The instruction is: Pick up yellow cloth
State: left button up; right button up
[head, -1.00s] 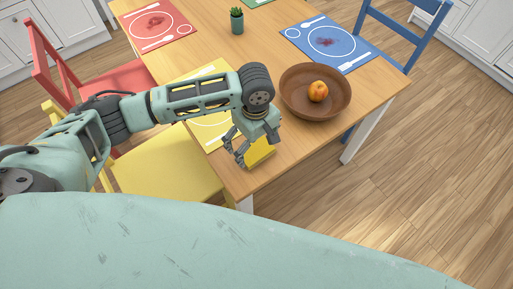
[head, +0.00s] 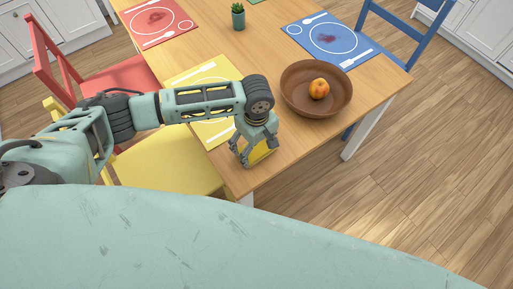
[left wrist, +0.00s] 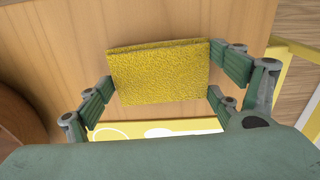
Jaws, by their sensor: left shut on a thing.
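The yellow cloth (left wrist: 158,75) is a folded, textured rectangle in the left wrist view, between the two fingers of my left gripper (left wrist: 160,78). The fingers press on its two short sides. In the head view the cloth (head: 262,152) is partly hidden behind my left gripper (head: 247,156), which is over the near corner of the wooden table (head: 283,150). I cannot tell whether the cloth still touches the table. My right gripper is not in view.
A brown bowl (head: 300,102) with an orange fruit (head: 319,89) stands right of my left gripper. Yellow (head: 185,76), red (head: 172,36) and blue (head: 300,28) placemats and a small potted plant (head: 238,17) lie farther back. A yellow chair (head: 165,165) stands at the near left edge.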

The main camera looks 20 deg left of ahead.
aim_at(257, 147)
pick_arm(q)
jog(key=shift+r+b, duration=0.3)
jog(key=shift+r, duration=1.8)
jog(key=shift+c, duration=0.3)
jog(key=s+d+r, duration=0.6)
jog(key=d, duration=0.4)
jog(key=shift+r+b, duration=0.4)
